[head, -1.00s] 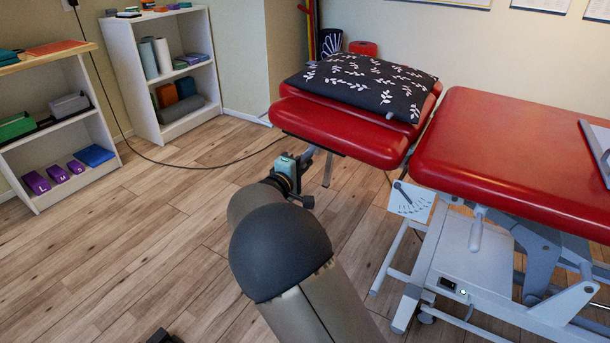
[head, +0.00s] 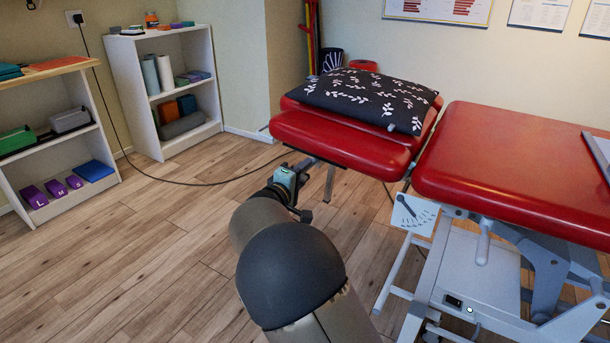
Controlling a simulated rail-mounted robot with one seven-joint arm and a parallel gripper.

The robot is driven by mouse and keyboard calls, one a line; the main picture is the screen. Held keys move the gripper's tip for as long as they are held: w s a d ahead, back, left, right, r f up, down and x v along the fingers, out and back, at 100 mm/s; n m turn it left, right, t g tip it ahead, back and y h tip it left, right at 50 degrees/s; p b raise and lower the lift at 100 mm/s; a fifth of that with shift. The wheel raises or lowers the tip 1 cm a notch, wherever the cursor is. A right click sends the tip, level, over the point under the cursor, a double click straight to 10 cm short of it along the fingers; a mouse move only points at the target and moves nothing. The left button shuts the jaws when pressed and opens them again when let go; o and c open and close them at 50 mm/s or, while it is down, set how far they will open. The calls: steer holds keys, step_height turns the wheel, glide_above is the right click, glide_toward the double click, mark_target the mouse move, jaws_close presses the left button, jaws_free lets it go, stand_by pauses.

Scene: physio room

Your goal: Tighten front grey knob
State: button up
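The red treatment couch (head: 520,170) has a head section (head: 335,140) at its left end, with a dark leaf-patterned pillow (head: 365,98) on it. My gripper (head: 303,165) is just below the front left edge of the head section. I see it from behind, past my wrist with its teal part. Its fingers are too small and covered to tell whether they are open or shut. No grey knob can be made out; the spot at the fingertips is hidden or too small. A grey metal bar (head: 330,181) hangs under the head section, just right of my gripper.
A white angle plate with a dark pointer (head: 413,214) sits on the couch frame, right of my arm. White shelves (head: 165,140) and a wood-topped shelf (head: 55,165) stand at the left. A black cable (head: 190,183) crosses the floor. The wooden floor (head: 130,240) left of my arm is clear.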

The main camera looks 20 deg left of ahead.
steer(key=shift+s+d+f, duration=0.1)
steer(key=shift+d+f, duration=0.05)
steer(key=p+v, duration=0.4)
steer(key=v, duration=1.3)
steer(key=d+r+m+g+h+p, duration=0.3)
steer(key=d+r+g+p, duration=0.3)
steer(key=d, duration=0.7)
steer(key=d+r+m+g+h+p, duration=0.3)
steer(key=d+r+p, duration=0.4)
steer(key=d, duration=0.6)
steer(key=s+d+r+m+g+y+p, duration=0.5)
steer(key=s+d+r+g+p, duration=0.3)
steer(key=s+d+r+p, duration=0.45)
steer(key=s+d+r+m+y+p, duration=0.1)
steer(key=s+r+m+y+p, duration=0.1)
steer(key=s+r+y+p, duration=0.3)
steer(key=s+r+p, duration=0.1)
steer(key=s+p, duration=0.2)
steer(key=p, duration=0.2)
steer(key=shift+s+d+m, duration=0.25)
steer(key=shift+s+m, duration=0.05)
steer(key=shift+s, duration=0.05)
